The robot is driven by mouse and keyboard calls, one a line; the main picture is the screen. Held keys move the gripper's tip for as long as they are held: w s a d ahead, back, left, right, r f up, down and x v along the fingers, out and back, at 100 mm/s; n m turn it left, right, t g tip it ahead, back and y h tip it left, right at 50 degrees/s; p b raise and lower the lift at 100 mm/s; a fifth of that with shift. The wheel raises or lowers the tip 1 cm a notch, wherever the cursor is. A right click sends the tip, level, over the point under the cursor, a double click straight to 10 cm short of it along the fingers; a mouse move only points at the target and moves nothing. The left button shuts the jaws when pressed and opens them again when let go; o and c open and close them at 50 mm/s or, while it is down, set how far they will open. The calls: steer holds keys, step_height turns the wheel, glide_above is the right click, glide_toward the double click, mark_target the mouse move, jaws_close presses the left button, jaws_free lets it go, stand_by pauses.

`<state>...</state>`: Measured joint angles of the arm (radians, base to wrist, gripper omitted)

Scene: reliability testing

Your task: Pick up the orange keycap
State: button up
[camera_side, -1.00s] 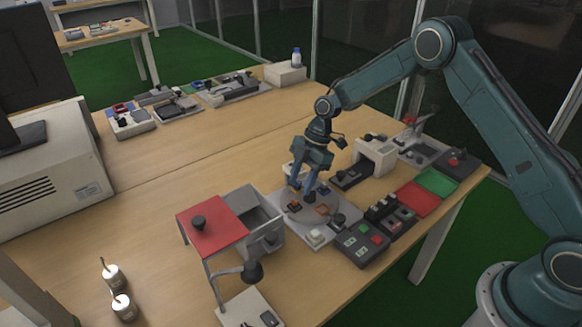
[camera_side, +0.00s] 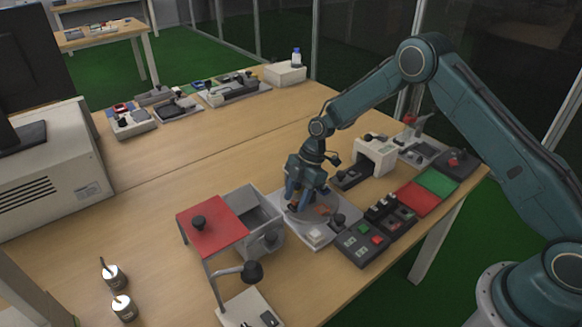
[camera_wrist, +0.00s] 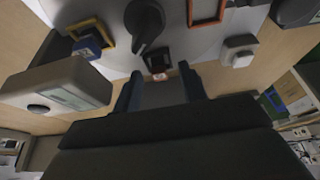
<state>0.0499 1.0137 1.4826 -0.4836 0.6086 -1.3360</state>
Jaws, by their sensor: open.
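In the side view my gripper (camera_side: 297,206) is low over the plate and hides most of the keycap.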

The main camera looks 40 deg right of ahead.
mark_target(297, 200)
jaws_close()
steer(key=shift+r, duration=0.15)
step_height(297, 200, up, 20)
stand_by(0.9)
stand_by(0.4)
